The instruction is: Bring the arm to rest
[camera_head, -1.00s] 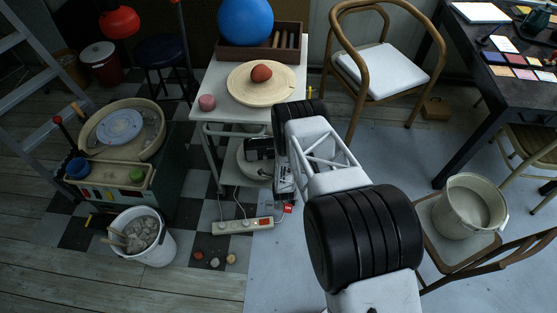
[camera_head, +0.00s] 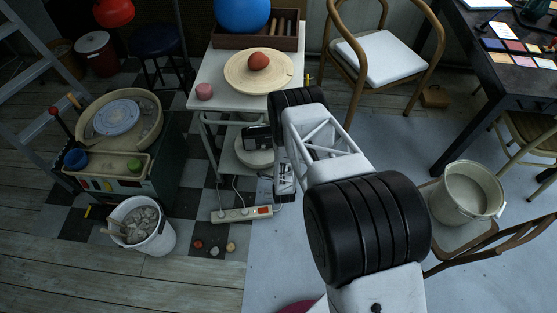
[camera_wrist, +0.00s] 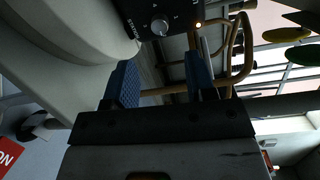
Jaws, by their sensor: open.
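My gripper (camera_wrist: 160,82) shows in the wrist view with two blue-padded fingers spread apart and nothing between them. Just beyond the fingertips is a black device (camera_wrist: 156,14) with a round knob and a small lit orange lamp. A large pale rounded body (camera_wrist: 70,30) lies close on the left of the fingers. In the head view my arm reaches in from the bottom right and folds down in front of the white cart (camera_head: 215,80). The fingers cannot be made out there; my own links cover that area.
The cart carries a round board (camera_head: 240,75) with a reddish lump (camera_head: 258,61). A black device (camera_head: 256,137) sits on its lower shelf. A power strip (camera_head: 242,214) lies on the floor. A chair (camera_head: 390,62) stands behind; a bucket (camera_head: 466,192) is on a seat at right.

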